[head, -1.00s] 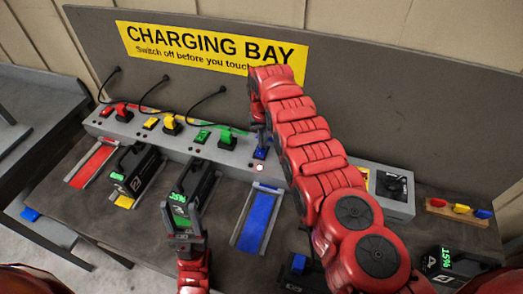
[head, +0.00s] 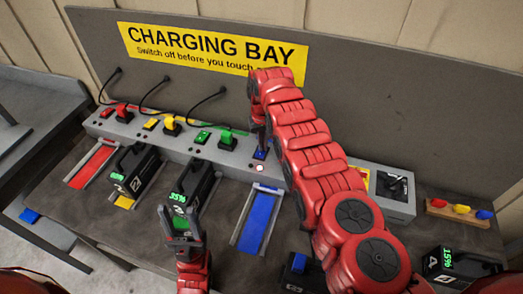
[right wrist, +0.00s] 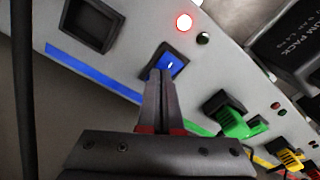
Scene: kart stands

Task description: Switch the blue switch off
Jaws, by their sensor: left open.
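The blue switch (head: 260,154) is on the grey charging panel (head: 232,158), above the blue slot. It also shows in the right wrist view as a blue rocker (right wrist: 173,62) in a dark frame. My right gripper (head: 260,137) is just over the switch. In the right wrist view its fingers (right wrist: 160,76) are together, with no object between them. The tips overlap the switch's lower edge; I cannot tell whether they touch it. A red lamp (right wrist: 184,21) beside the switch is lit. My left gripper (head: 179,214) is open and empty in front of the green-slot battery (head: 198,190).
The blue slot (head: 260,220) is empty. A black socket (right wrist: 90,24) is beside the blue switch. A green plug (right wrist: 232,117) and yellow plug (right wrist: 288,158) stick out along the panel. Another battery (head: 135,170) stands to the left. A fan box (head: 390,190) is at right.

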